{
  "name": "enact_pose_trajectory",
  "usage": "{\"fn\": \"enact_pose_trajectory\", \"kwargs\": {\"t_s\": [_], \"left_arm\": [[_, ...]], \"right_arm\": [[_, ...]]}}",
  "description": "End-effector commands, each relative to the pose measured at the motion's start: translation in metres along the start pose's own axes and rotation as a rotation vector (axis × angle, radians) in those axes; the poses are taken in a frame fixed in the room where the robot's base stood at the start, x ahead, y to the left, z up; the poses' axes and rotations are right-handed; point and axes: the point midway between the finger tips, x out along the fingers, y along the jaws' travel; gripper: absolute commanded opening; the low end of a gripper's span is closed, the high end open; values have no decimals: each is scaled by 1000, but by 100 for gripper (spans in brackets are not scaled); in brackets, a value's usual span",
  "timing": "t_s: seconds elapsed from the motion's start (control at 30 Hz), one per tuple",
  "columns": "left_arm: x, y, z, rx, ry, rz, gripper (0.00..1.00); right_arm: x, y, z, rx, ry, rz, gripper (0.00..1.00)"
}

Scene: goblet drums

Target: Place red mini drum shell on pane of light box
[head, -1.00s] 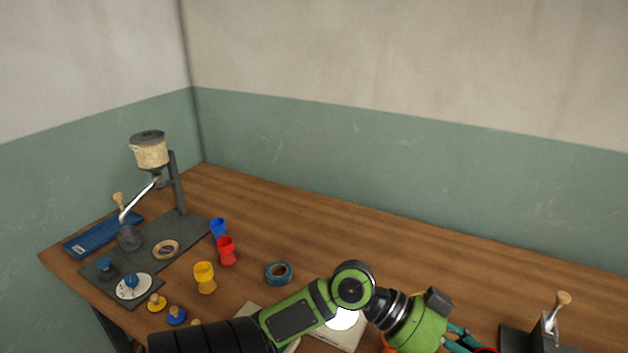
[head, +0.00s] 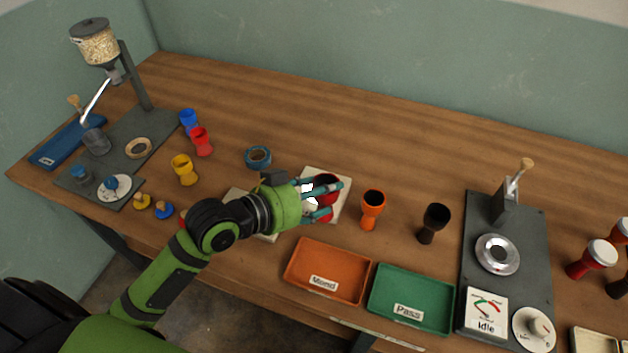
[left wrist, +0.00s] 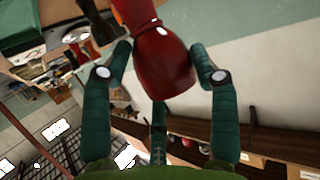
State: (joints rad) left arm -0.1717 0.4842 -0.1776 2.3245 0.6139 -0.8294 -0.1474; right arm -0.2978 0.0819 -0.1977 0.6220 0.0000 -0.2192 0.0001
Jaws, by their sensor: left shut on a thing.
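My left gripper (head: 326,198) is shut on a red mini drum shell (head: 327,180), partly covered by the teal fingers. In the left wrist view the dark red shell (left wrist: 163,62) sits between the fingers of the gripper (left wrist: 165,75). In the head view the held shell overlaps the light box (head: 341,206), a pale square box whose bright pane (head: 308,193) shows beside the fingers. The gripper hides much of the pane, and I cannot tell whether the shell touches it. My right gripper is not in view.
An orange shell (head: 372,208) and a black shell (head: 435,222) stand to the right of the light box. An orange tray (head: 300,252) and a green tray (head: 385,300) lie in front. Blue tape (head: 258,157) lies behind left. The table's back middle is clear.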

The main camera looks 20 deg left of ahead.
Motion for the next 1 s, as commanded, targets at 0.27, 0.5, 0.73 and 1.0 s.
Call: {"fn": "enact_pose_trajectory", "kwargs": {"t_s": [0.27,0.5,0.73,1.0], "left_arm": [[25,16,-47,-64,0,-190,26],[30,25,-73,-99,-12,-277,26],[41,-14,-53,-97,-23,-292,26],[58,-71,-23,-101,-19,-289,26]], "right_arm": [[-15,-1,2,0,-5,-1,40],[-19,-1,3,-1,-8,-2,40],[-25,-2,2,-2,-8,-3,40],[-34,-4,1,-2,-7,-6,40]]}}
